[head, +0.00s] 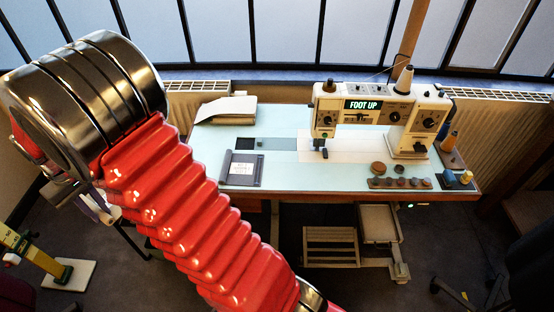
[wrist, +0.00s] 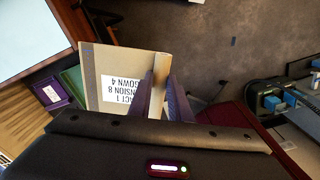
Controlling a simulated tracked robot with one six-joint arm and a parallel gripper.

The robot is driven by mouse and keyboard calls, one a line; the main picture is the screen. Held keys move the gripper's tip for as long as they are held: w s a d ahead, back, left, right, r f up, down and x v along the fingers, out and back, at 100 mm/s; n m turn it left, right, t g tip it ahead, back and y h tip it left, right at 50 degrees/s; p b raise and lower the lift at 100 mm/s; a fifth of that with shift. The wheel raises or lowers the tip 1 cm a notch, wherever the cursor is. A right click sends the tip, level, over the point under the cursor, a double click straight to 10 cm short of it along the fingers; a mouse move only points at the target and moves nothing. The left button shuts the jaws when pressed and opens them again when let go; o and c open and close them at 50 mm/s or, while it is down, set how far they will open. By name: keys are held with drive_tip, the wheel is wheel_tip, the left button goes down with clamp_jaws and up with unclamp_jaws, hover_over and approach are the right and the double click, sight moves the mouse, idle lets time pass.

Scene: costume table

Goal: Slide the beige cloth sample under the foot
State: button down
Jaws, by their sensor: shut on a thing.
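In the wrist view my gripper (wrist: 162,97) has its two purple fingers closed on the upright tab of a beige sample (wrist: 108,68) with a printed white label. In the head view my gripper (head: 99,208) hangs at the left, well away from the table, and the sample is mostly hidden there. The sewing machine (head: 410,110) stands on the table with its display (head: 363,104) reading "FOOT UP". Its foot (head: 318,143) is over the pale plate.
A grey holder with a label (head: 240,172) lies at the front left of the pale blue table (head: 290,182). Folded cloth (head: 228,109) is at the back left. Small round items (head: 378,168) lie right of the foot. Green (wrist: 72,78) and purple (wrist: 50,97) pieces show beside the sample.

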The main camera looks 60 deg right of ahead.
drive_tip(key=s+d+f+m, duration=0.25)
drive_tip(key=s+d, duration=0.35)
drive_tip(key=d, duration=0.8)
drive_tip(key=s+d+f+m, duration=0.1)
drive_tip(key=s+d+m, duration=0.35)
drive_tip(key=d, duration=0.95)
drive_tip(key=s+d+m, duration=0.1)
drive_tip(key=s+d, duration=0.4)
drive_tip(key=s, duration=0.2)
drive_tip(key=s+d+f+m, duration=0.1)
drive_tip(key=s+d+m, duration=0.1)
drive_tip(key=s+d, duration=0.3)
drive_tip(key=s+d+f+m, duration=0.1)
drive_tip(key=s+d+m, duration=0.1)
drive_tip(key=s+d, duration=0.4)
drive_tip(key=shift+s+f, duration=0.1)
drive_tip(key=shift+s, duration=2.5)
drive_tip(key=shift+f, duration=0.15)
drive_tip(key=shift+f, duration=2.6)
drive_tip(key=shift+w+d+f, duration=0.1)
drive_tip(key=shift+w+d, duration=0.45)
drive_tip(key=shift+d, duration=0.65)
drive_tip(key=shift+w+d+r, duration=0.1)
drive_tip(key=shift+w+d, duration=0.5)
drive_tip(key=shift+d, duration=0.6)
drive_tip(key=shift+w+d+f, duration=0.1)
drive_tip(key=shift+w+d, duration=0.45)
drive_tip(key=shift+d, duration=0.65)
